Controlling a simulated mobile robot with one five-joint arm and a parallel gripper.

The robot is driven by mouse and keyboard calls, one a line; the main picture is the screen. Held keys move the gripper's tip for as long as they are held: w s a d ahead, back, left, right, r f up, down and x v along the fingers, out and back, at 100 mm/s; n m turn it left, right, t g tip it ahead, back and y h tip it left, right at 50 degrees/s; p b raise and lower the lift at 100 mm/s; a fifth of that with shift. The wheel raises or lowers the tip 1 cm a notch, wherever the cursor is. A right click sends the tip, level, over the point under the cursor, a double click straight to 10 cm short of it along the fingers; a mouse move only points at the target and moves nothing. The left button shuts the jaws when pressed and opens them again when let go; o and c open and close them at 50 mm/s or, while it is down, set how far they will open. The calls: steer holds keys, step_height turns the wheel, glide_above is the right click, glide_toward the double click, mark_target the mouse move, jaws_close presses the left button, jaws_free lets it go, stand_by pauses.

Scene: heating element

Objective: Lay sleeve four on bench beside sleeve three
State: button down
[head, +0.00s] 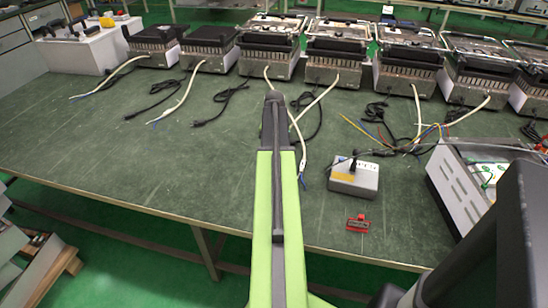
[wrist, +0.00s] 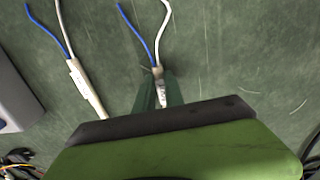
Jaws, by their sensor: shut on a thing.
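In the wrist view, my gripper (wrist: 157,92) is shut on a white sleeve (wrist: 161,97) with a blue and a white wire coming out of its end. It is close over the bench; I cannot tell whether the sleeve touches it. A second white sleeve (wrist: 82,82) with a blue and a white wire lies on the bench to the left, apart from the held one and at a slant. In the head view, my arm hides the gripper and held sleeve. A white cable (head: 314,103) from the fourth unit passes behind my arm. The green bench (head: 150,165) is under everything.
Several black and metal heating units (head: 335,60) line the back of the bench, with white and black cables in front. A grey socket box (head: 353,180) and a red item (head: 357,223) lie right of my arm. An open metal case (head: 470,180) stands far right. The left front is clear.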

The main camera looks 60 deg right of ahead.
steer(key=shift+f, duration=0.1)
steer(key=c, duration=1.4)
jaws_free()
steer(key=shift+c, duration=0.2)
step_height(320, 180, up, 12)
steer(key=p, duration=1.2)
steer(key=shift+r, duration=0.2)
